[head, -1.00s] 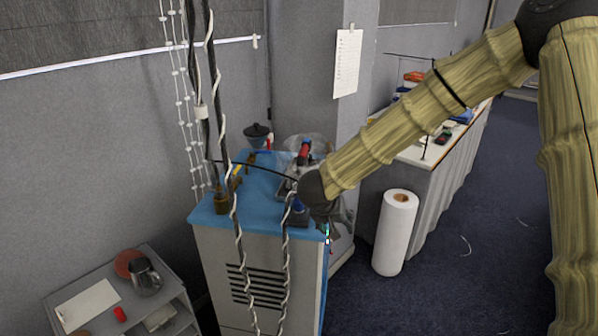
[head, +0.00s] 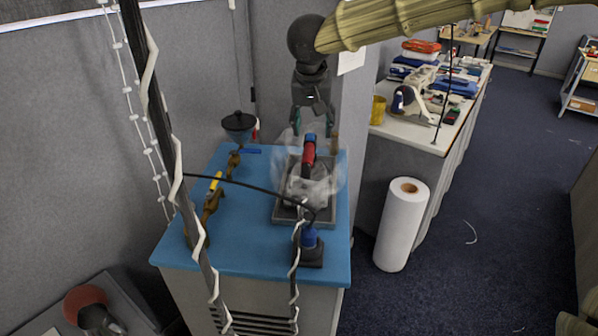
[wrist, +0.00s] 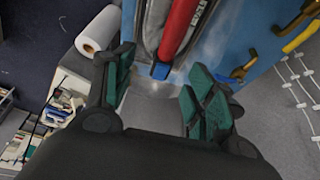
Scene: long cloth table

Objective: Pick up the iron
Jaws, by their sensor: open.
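The iron (head: 309,158), with a red handle and dark blue ends, sits in a grey tray (head: 281,214) on the blue cabinet top. Whitish steam surrounds it and blurs its lower body. A dark cord reaches the tray area from the left. My gripper (head: 313,122) hangs just above and behind the iron, pointing down, open and empty. In the wrist view, the green-padded fingers (wrist: 155,88) are spread apart, and the red handle of the iron (wrist: 181,28) lies beyond them, near the top. No contact shows.
A blue-topped dark block (head: 309,248) is in front of the tray. A white roll (head: 402,225) stands on the floor. The cluttered long table (head: 425,130) is at right.

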